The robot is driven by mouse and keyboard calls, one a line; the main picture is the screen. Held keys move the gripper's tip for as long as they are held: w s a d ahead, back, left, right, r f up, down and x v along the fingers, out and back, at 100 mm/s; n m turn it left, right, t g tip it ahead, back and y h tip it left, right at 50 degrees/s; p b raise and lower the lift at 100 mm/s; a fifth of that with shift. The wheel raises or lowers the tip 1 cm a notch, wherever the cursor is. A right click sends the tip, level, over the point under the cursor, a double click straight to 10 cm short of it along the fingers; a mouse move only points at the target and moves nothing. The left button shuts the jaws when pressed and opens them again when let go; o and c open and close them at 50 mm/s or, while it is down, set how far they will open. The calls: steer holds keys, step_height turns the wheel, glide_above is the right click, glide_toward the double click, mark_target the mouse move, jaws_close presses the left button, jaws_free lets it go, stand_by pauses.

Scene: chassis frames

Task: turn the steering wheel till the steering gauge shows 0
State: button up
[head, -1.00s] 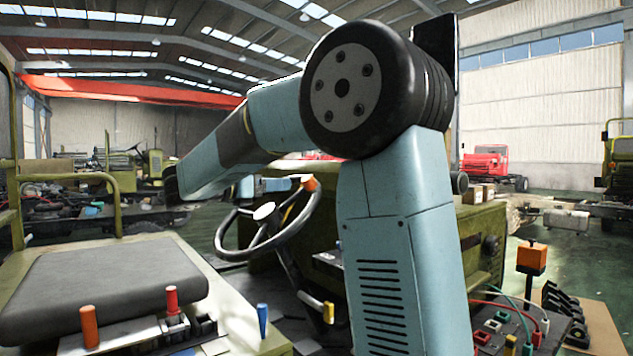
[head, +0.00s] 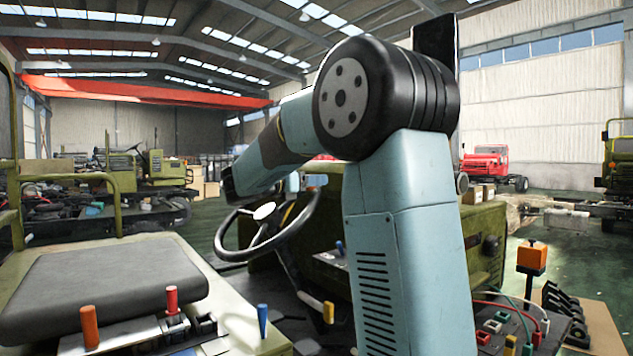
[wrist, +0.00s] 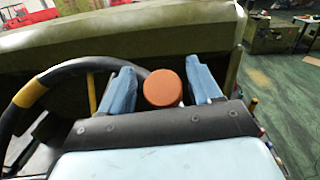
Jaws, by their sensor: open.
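The steering wheel has a black rim (head: 240,257) and a pale hub (head: 264,211); it stands left of my arm in the head view. In the wrist view its rim (wrist: 70,68) has a yellow band (wrist: 30,93) at the left. A round orange-brown knob (wrist: 163,88) shows between the two blue fingers of my gripper (wrist: 163,76). The fingers are open, one on each side of the knob, with gaps showing. In the head view the blue fingers (head: 304,182) show near the wheel's right side, and the knob is hidden. I cannot make out the steering gauge.
A grey seat (head: 105,285) and levers with orange (head: 89,327), red and blue handles are at the left. An olive panel (head: 480,240) lies behind my arm. An orange box on a post (head: 532,257) and cables are at the right.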

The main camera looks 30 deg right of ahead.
steer(key=shift+w+d, duration=0.15)
steer(key=shift+d, duration=0.3)
